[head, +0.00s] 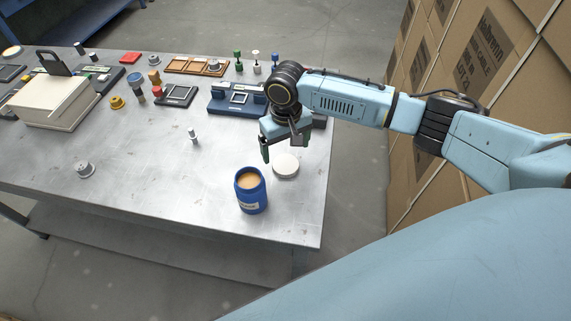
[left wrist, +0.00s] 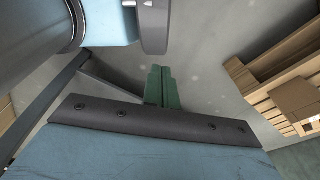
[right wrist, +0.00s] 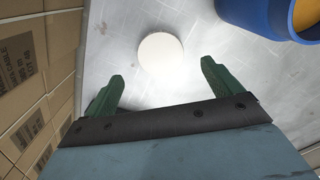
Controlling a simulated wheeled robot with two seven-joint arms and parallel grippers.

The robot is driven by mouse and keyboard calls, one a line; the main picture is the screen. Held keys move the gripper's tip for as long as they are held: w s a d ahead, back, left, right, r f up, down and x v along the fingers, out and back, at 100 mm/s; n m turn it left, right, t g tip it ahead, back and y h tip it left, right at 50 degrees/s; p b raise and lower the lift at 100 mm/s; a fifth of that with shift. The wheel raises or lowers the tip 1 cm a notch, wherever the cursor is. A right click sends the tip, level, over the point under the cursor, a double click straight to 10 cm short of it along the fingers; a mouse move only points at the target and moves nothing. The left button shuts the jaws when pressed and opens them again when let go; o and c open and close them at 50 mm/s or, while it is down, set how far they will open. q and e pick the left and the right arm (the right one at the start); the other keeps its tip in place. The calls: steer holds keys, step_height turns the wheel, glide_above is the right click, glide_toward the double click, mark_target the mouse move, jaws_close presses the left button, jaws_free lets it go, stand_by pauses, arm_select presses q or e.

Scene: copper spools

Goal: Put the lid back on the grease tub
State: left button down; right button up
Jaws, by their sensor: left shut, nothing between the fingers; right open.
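The grease tub (head: 251,193) is a blue open container with tan grease in it, standing upright near the table's front right corner. It also shows at the top right of the right wrist view (right wrist: 253,16). The white round lid (head: 286,166) lies flat on the table, just right of and behind the tub. My right gripper (head: 285,152) is open and empty above the table by the lid. In the right wrist view the lid (right wrist: 160,53) shows beyond and between the two green fingertips. My left gripper (left wrist: 159,72) is shut and empty, over the floor, and does not show in the head view.
A metal table (head: 140,165) holds a cream box (head: 52,100), a blue fixture (head: 235,98), trays and several small parts towards the back. Cardboard boxes (head: 480,60) stand stacked beyond the table's right edge.

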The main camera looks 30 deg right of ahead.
mark_target(286, 164)
steer(key=shift+f, duration=0.15)
step_height(286, 164, down, 5)
steer(key=shift+s+f, duration=0.1)
steer(key=shift+s, duration=0.05)
arm_select(q)
steer(key=shift+s+f, duration=0.25)
steer(key=shift+s, duration=0.5)
arm_select(e)
steer(key=c, duration=1.1)
